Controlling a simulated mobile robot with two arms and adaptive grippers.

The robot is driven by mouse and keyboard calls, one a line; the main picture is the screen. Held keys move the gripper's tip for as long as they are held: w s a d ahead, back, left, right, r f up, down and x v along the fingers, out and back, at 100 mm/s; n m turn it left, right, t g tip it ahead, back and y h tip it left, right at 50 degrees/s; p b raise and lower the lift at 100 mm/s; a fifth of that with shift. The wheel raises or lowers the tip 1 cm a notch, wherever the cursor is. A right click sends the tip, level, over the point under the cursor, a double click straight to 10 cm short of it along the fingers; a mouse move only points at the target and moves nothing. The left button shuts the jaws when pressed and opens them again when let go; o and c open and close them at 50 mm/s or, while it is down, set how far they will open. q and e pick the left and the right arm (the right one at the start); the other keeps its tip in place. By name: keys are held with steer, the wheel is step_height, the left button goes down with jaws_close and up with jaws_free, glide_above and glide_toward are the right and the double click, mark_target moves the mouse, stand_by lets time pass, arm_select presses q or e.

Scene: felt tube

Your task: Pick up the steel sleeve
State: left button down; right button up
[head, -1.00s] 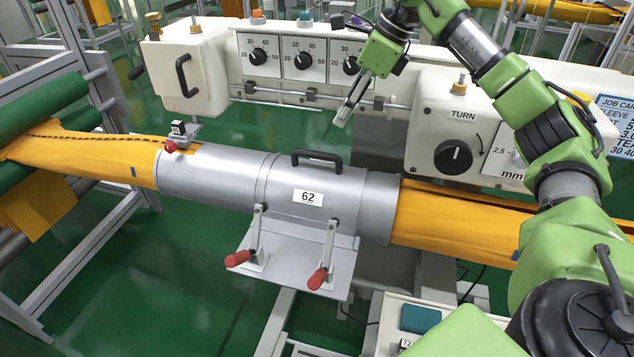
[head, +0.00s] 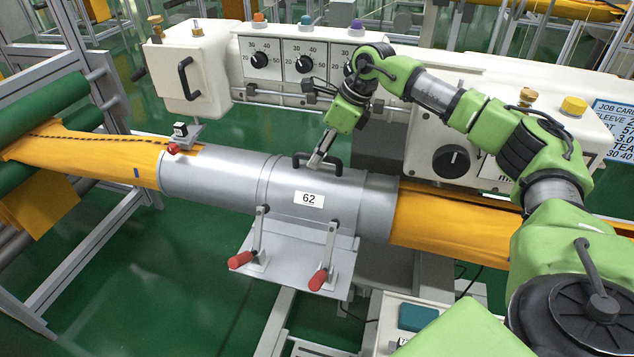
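The steel sleeve (head: 230,178) is a grey metal cylinder marked 62, lying around the yellow felt tube (head: 450,220). A black handle (head: 339,171) stands on its top. My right gripper (head: 316,162) points down at this handle from above and behind. Its fingertips overlap the middle of the handle in the picture and partly hide its bar. I cannot tell whether the fingers are around the bar or only beside it, or whether they are closed. The sleeve sits level. My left gripper is out of view.
Two red-tipped levers (head: 319,279) stick out in front of the sleeve above a grey bracket (head: 290,252). A white machine panel with dials (head: 305,63) stands behind. A small gauge (head: 180,130) sits at the sleeve's left end. Green rollers (head: 42,108) are at far left.

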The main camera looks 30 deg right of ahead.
jaws_close()
steer(key=shift+w+r, duration=0.1)
steer(key=shift+r, duration=0.05)
